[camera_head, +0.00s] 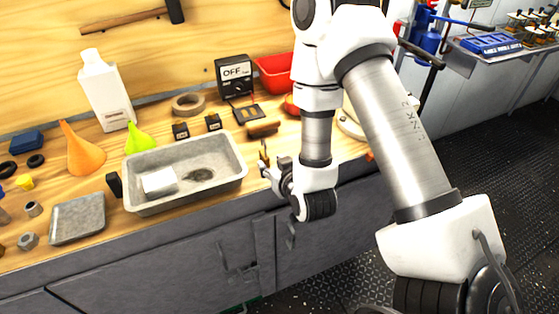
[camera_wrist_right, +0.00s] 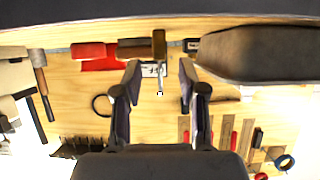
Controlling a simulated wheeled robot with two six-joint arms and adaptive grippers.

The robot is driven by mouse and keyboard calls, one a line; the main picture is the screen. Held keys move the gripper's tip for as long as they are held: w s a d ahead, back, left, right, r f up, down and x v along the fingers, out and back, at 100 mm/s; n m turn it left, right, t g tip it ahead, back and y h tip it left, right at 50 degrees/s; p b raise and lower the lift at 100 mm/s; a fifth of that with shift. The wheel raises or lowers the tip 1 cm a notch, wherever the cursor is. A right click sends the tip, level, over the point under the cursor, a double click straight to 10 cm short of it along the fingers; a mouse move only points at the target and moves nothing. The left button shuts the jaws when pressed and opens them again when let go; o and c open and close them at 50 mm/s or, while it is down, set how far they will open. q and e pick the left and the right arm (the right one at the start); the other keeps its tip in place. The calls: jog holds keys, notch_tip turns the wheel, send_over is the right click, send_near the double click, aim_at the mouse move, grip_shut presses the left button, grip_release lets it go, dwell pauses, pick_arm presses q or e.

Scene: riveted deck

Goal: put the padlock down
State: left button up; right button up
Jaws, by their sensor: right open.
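My right gripper (camera_head: 272,172) is at the front edge of the workbench, just right of the grey metal tray. In the right wrist view its two fingers (camera_wrist_right: 158,78) stand apart, open. A small upright brownish piece (camera_head: 264,150) is close to the fingertips; a brown upright piece (camera_wrist_right: 159,43) also shows beyond the finger gap in the wrist view. I cannot tell for sure whether this is the padlock, or whether a finger touches it. No other thing is clearly a padlock. My left gripper is not in view.
The grey tray (camera_head: 140,205) holds a white block (camera_head: 160,182). Behind stand a meter (camera_head: 234,76), a tape roll (camera_head: 188,104), a red bin (camera_head: 275,72) and a brown-handled tool (camera_head: 263,128). Funnels (camera_head: 85,150) and a white bottle (camera_head: 104,90) are at left.

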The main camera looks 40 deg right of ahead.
jog(key=d+p+v, duration=0.1)
jog(key=p+v, duration=0.4)
jog(key=p, duration=0.3)
jog(key=s+a+f+n+g+y, duration=0.1)
jog(key=s+a+f+g, duration=0.2)
jog(key=s+f+g, duration=0.3)
jog(key=s+a+f+n+g+y, duration=0.1)
jog(key=s+a+f+g, duration=0.3)
jog(key=s+f, duration=0.5)
jog(key=s+g+y, duration=0.1)
jog(key=s+g, duration=0.1)
jog(key=s, duration=0.2)
jog(key=shift+a+g, duration=0.2)
jog(key=shift+g, duration=0.1)
jog(key=shift+s, duration=0.2)
